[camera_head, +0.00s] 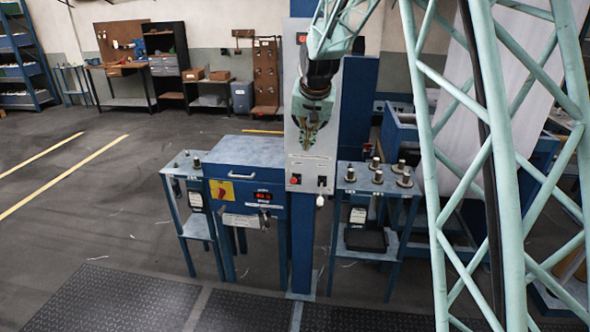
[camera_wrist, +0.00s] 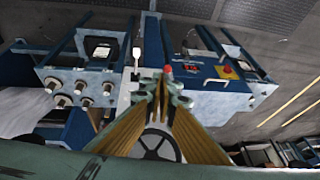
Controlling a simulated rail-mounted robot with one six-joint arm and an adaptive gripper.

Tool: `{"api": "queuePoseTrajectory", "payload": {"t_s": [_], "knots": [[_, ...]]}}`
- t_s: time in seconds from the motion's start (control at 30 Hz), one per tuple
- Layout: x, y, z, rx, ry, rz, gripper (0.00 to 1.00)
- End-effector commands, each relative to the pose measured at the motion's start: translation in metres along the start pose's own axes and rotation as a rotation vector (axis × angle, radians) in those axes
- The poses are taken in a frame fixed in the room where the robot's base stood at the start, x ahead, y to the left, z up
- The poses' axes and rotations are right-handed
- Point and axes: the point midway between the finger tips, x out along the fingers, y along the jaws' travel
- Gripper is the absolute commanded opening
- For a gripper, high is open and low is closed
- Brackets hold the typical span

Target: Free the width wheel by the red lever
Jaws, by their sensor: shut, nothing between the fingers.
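My gripper (camera_head: 307,143) points down in front of the pale panel (camera_head: 330,130) on the blue post; its fingers are shut and empty. In the wrist view my gripper (camera_wrist: 162,82) shows its fingertips close together. A dark spoked wheel (camera_wrist: 155,146), likely the width wheel, shows between the finger bases; in the head view it is hidden behind my gripper. A small red knob (camera_head: 293,179) sits low on the panel, below and left of my fingertips. The red knob (camera_wrist: 167,69) also shows just past the fingertips in the wrist view. I cannot tell whether it is the red lever.
A white-tipped handle (camera_head: 320,201) hangs right of the red knob. A blue cabinet (camera_head: 245,150) with a yellow plate and red switch (camera_head: 221,190) stands left. A side table (camera_head: 378,180) with several metal spools stands right. The floor at the left is clear.

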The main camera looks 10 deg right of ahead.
Motion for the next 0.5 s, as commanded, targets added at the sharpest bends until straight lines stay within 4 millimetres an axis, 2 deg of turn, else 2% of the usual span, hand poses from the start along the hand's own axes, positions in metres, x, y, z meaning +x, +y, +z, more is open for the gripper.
{"api": "queuePoseTrajectory", "payload": {"t_s": [0.13, 0.5], "knots": [[0.023, -0.007, -0.020, 0.017, 0.004, -0.001, 0.00], [0.087, -0.020, -0.056, 0.059, 0.016, -0.005, 0.00]]}}
